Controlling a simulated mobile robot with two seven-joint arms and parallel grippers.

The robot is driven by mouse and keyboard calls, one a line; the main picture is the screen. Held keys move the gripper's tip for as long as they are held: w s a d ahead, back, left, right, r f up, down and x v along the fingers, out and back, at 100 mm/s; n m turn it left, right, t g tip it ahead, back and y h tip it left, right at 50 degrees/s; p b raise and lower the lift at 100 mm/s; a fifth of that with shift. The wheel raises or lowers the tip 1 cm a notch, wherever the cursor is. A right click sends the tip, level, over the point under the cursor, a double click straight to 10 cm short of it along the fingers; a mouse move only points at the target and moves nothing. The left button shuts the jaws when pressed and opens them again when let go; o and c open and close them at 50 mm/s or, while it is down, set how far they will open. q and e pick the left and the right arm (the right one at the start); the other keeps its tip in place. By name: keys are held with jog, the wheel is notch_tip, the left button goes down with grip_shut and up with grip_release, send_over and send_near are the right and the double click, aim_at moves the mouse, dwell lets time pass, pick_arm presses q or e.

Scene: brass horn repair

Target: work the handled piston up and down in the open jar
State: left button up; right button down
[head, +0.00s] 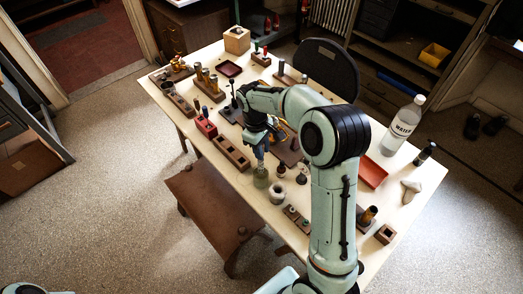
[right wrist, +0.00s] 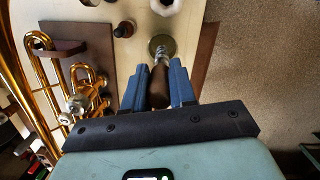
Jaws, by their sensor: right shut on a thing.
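The open jar (head: 260,179) is a small greenish vessel standing upright near the table's front edge. In the right wrist view its round rim (right wrist: 170,42) shows at the top centre. The handled piston has a brown handle (right wrist: 158,88) and a metal shaft running to the jar's mouth. How deep its lower end sits is hidden. My right gripper (right wrist: 158,85) has its blue fingers on both sides of the handle and is shut on it. In the head view this gripper (head: 260,152) is just above the jar. My left gripper is out of view.
A brass horn (right wrist: 85,85) lies on a brown mat beside the gripper. A wooden block (head: 231,153) with holes is left of the jar. A brown stool (head: 210,205) stands in front.

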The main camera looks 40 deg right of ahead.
jog(key=shift+r+p, duration=0.4)
jog(key=shift+r, duration=1.5)
